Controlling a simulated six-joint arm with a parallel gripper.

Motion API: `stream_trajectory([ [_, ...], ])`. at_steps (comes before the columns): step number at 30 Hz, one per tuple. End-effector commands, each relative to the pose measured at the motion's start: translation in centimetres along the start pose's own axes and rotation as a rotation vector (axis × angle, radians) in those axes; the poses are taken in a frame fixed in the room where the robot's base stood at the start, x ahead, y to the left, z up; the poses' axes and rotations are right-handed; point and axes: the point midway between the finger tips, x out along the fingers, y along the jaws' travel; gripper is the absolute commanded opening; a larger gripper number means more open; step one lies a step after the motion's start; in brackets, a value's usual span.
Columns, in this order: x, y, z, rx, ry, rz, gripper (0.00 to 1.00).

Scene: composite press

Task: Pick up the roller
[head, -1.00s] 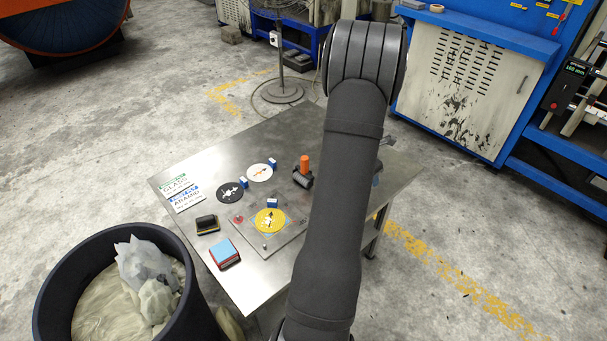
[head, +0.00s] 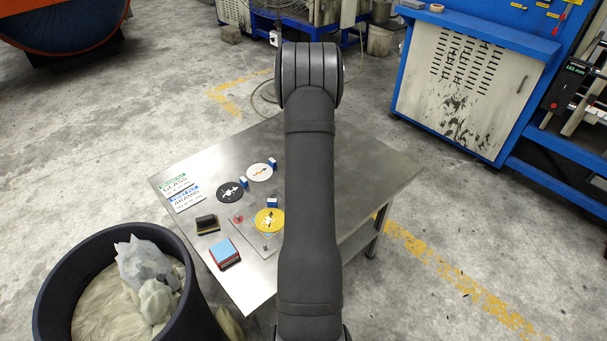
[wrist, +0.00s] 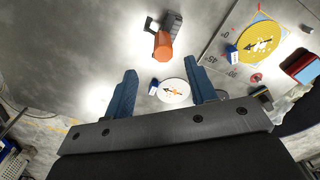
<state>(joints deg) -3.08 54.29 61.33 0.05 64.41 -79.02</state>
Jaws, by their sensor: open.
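The roller (wrist: 163,45) shows in the wrist view with an orange handle and a dark grey roller body. It lies on the metal table (wrist: 90,50), beyond my fingertips near the top of the picture. My gripper (wrist: 159,80) is open, its two blue fingers spread with nothing between them touching. The roller is apart from both fingers. In the head view my arm hides the roller and my gripper.
A white disc (head: 260,172), a black disc (head: 229,192) and a yellow disc (head: 268,220) lie on the table's left part, with small blue blocks. A black brush-like block (head: 207,224) and a blue-red block (head: 224,252) sit near the front. A dark bin (head: 60,265) stands left.

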Motion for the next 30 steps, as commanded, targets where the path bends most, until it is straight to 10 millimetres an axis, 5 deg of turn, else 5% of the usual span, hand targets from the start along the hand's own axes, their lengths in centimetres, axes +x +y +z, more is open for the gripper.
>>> stream_trajectory([
  [6,4.0,0.0,0.0,-0.001,-0.001,-0.001,0.51],
  [14,5.4,-0.1,0.0,-0.001,-0.001,0.0,0.51],
  [24,9.9,-0.4,-0.3,-0.001,-0.001,0.0,0.51],
  [30,10.1,-0.4,-0.3,-0.002,0.0,0.001,0.51],
])
